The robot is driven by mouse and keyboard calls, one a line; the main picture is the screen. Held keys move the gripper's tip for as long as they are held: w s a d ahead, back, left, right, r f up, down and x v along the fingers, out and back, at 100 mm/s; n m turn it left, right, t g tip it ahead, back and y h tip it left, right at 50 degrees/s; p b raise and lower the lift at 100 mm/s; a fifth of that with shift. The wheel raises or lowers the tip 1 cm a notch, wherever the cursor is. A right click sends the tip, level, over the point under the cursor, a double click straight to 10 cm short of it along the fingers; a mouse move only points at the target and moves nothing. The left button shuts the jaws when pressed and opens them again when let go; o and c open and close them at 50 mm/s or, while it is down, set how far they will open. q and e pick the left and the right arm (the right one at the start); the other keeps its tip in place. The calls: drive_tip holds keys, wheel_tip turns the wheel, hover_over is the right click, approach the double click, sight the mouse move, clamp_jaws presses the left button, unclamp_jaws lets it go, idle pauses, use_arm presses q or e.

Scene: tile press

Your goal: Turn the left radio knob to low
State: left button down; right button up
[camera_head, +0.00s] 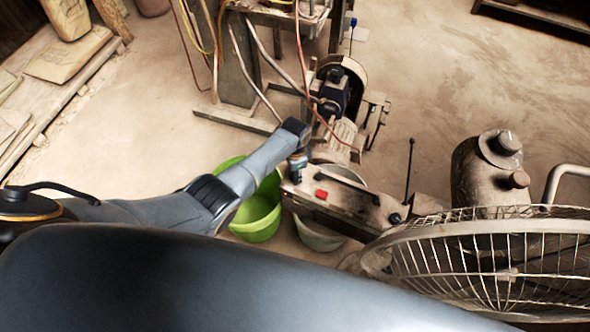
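A dusty, grey-brown box-shaped unit (345,207), which looks like the radio, sits right of the picture's middle. It has a red part (321,194) near its left end and a dark round knob (395,218) near its right end. A thin rod rises by that right end. My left arm comes in from the left, and my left gripper (297,172) points down at the unit's left end. It hides that corner, so the left knob cannot be made out. Whether its fingers touch anything or are open cannot be told. My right gripper is not in view.
A wire-caged fan (480,255) stands close on the right, before a dusty metal canister (490,170). A green bucket (258,215) and a pale basin (318,238) are below the unit. A motor (335,90) and hanging cables are behind.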

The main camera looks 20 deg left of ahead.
use_arm(q)
drive_tip(key=n+p, duration=0.1)
drive_tip(key=n, duration=0.2)
drive_tip(key=shift+n, duration=0.4)
drive_tip(key=n+p, duration=0.1)
drive_tip(key=n, duration=0.3)
drive_tip(key=shift+n, duration=0.3)
drive_tip(key=n, duration=0.3)
drive_tip(key=shift+n, duration=0.3)
drive_tip(key=shift+n+p, duration=0.3)
drive_tip(key=shift+n, duration=1.6)
drive_tip(key=c, duration=1)
unclamp_jaws()
drive_tip(key=shift+r, duration=0.1)
